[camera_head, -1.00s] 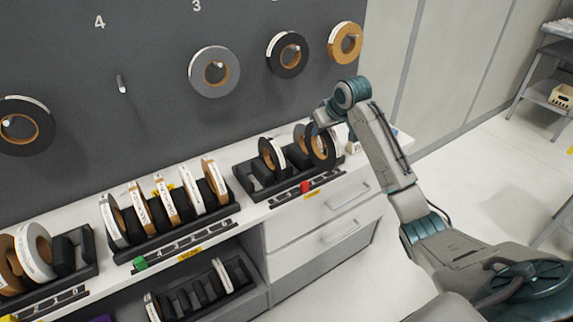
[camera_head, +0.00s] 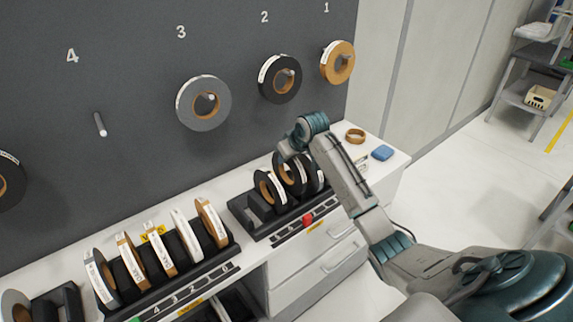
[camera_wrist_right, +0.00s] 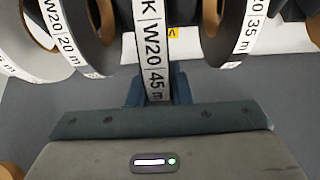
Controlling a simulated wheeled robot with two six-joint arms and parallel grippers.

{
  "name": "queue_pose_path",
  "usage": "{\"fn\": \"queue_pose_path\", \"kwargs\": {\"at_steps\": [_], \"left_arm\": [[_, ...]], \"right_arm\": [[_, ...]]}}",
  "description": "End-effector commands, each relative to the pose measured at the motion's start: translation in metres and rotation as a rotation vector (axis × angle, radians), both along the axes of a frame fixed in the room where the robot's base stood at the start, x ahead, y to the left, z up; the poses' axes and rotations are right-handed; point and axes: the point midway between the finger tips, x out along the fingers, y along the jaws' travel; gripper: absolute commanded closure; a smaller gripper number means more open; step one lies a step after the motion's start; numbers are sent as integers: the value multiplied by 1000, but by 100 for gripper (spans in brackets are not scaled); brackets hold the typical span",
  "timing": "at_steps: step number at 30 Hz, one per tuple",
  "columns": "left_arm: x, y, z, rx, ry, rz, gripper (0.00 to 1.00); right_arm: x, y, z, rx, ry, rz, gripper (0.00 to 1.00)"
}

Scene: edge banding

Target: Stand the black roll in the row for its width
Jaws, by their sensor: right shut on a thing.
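My right gripper (camera_head: 294,150) is over the right-hand rack (camera_head: 238,209) in the head view. In the wrist view its jaws (camera_wrist_right: 155,92) are shut on a black roll (camera_wrist_right: 152,45) labelled W20 and 45 m, held upright. In the head view the held roll (camera_head: 289,172) is between a black roll (camera_head: 268,190) to its left and another dark roll (camera_head: 315,176) to its right. In the wrist view its neighbours are labelled 20 m (camera_wrist_right: 68,42) and 35 m (camera_wrist_right: 247,35). Whether it touches the rack floor is hidden. My left gripper is out of view.
A middle rack (camera_head: 140,300) holds several upright rolls. Grey (camera_head: 203,103), black (camera_head: 280,79) and brown (camera_head: 337,62) rolls hang on the wall. Peg 4 (camera_head: 100,124) is empty. A brown ring (camera_head: 355,136) and blue block (camera_head: 382,153) lie at the bench's right end.

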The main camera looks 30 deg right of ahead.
Motion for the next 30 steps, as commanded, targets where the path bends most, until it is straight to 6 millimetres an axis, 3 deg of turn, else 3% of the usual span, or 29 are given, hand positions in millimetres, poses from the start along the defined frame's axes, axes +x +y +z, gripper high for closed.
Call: {"fn": "queue_pose_path", "kwargs": {"at_steps": [7, 21, 22, 24, 30], "left_arm": [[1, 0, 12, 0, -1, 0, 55], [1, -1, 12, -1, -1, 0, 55], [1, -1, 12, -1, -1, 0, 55], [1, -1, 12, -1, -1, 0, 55], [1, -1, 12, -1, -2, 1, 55]], "right_arm": [[-1, 0, -31, 1, 2, 0, 100], [0, 0, -38, 1, 1, 1, 100], [0, 0, -39, 1, 1, 0, 76], [0, 0, -39, 1, 1, 0, 62], [0, 0, -38, 1, 1, 0, 60]]}}
